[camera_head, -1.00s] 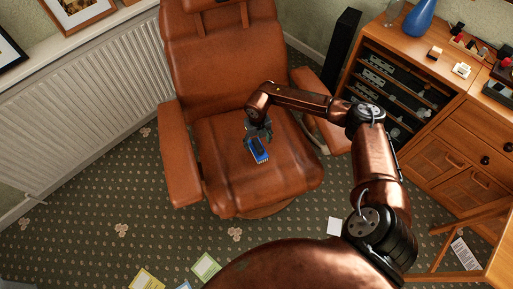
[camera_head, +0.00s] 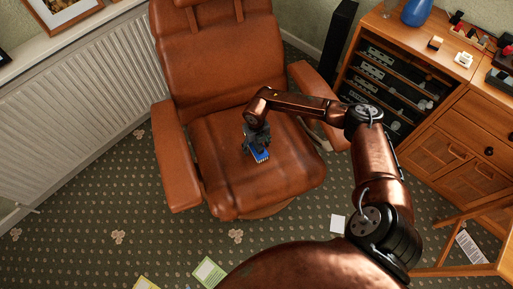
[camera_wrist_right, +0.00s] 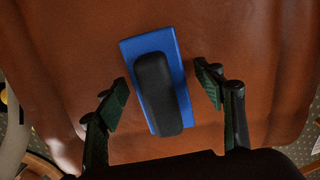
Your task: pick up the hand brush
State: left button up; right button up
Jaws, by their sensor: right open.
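The hand brush, with a blue base and a black handle, lies on the seat of the brown leather armchair (camera_head: 215,165). In the head view the brush (camera_head: 261,156) shows partly, its upper part hidden by my right gripper (camera_head: 256,140). In the right wrist view the brush (camera_wrist_right: 158,80) lies a little tilted, its black handle facing the camera. My right gripper (camera_wrist_right: 162,98) is open, with one finger on each side of the brush. Gaps show between the fingers and the brush. My left gripper is in neither view.
The chair's armrests (camera_head: 176,160) rise on both sides of the seat. A wooden cabinet (camera_head: 455,150) with shelves stands at the right, a black speaker (camera_head: 340,42) behind the chair. A radiator (camera_head: 70,120) lines the left wall. Papers (camera_head: 208,272) lie on the carpet.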

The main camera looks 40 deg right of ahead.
jog(key=c, duration=1.3)
jog(key=shift+r, duration=0.1)
